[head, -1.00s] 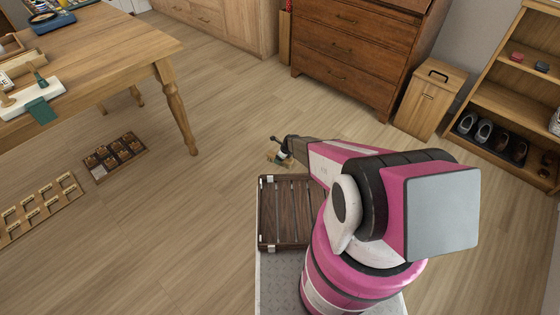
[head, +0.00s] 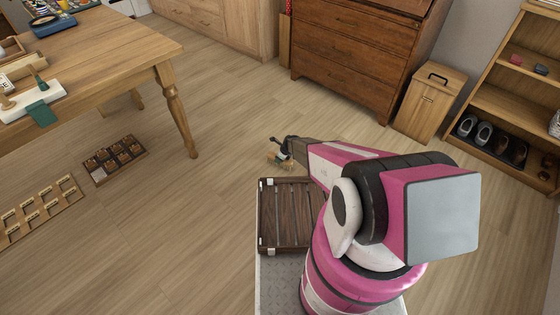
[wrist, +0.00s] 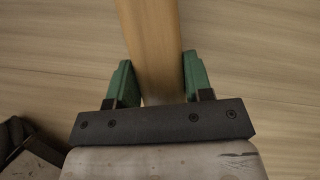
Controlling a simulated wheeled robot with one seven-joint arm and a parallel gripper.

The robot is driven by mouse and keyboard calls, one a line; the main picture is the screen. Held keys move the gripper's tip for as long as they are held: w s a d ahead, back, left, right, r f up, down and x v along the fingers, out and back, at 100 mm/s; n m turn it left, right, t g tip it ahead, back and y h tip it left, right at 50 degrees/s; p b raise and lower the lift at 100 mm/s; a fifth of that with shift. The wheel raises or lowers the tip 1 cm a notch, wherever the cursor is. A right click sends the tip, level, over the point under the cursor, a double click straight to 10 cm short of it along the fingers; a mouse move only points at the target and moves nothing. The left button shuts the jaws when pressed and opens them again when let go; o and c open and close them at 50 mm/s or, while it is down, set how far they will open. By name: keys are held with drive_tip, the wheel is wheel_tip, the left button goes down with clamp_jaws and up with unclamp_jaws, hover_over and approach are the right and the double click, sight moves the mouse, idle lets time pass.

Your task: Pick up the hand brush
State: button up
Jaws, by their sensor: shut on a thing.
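The hand brush shows in the wrist view as a long, pale wooden piece (wrist: 150,40) running from the top edge down between my gripper's green fingers. My gripper (wrist: 157,66) is shut on it, one finger on each side. In the head view my gripper (head: 282,148) is small, at the end of my outstretched arm, with a bit of the tan brush (head: 274,158) beside and below it. The brush's bristles cannot be made out. Whether the brush touches the floor cannot be told.
A wooden table (head: 100,50) stands at left, with trays (head: 114,158) on the floor below. A brown dresser (head: 355,50), a wooden bin (head: 430,100) and a shoe shelf (head: 510,100) stand behind and right. Open floor lies left.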

drive_tip(key=r, duration=0.1)
drive_tip(key=s+r, duration=0.1)
drive_tip(key=r, duration=0.1)
drive_tip(key=shift+a, duration=0.15)
drive_tip(key=s+a+r, duration=0.5)
drive_tip(key=s+r, duration=0.1)
drive_tip(key=s, duration=0.3)
drive_tip(key=shift+s+r, duration=0.15)
drive_tip(key=shift+s, duration=0.1)
drive_tip(key=shift+o, duration=0.8)
drive_tip(key=shift+r, duration=0.1)
